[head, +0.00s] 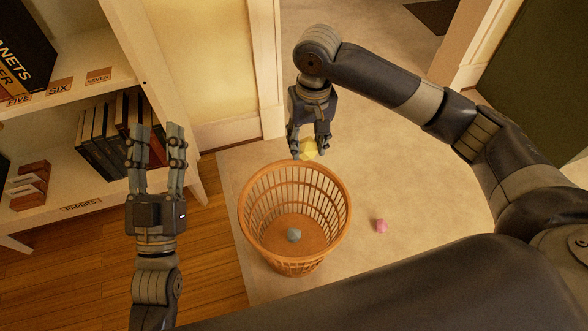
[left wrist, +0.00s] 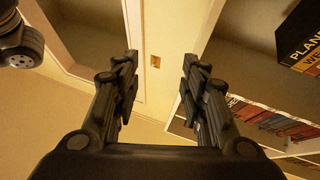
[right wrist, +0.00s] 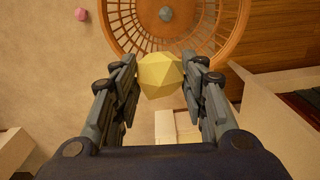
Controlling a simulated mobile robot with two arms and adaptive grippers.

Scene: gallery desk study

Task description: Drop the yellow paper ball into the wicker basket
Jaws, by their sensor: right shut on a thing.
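The yellow paper ball (head: 309,149) is between the fingers of my right gripper (head: 309,152), at the far side of the wicker basket in the head view. In the right wrist view the ball (right wrist: 160,75) sits between the fingertips, and the basket rim (right wrist: 240,20) shows beyond it. The wicker basket (head: 262,238) stands upright on the floor with a grey-blue paper ball (head: 294,234) inside on its bottom. My left gripper (head: 160,130) is open and empty, in front of the shelf at the left; its fingers (left wrist: 158,70) are apart in the left wrist view.
A pink paper ball (head: 381,226) lies on the pale rug (head: 420,190) to the right of the basket. A bookshelf (head: 165,105) with books and small labels stands at the left. Open rug lies right of the basket.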

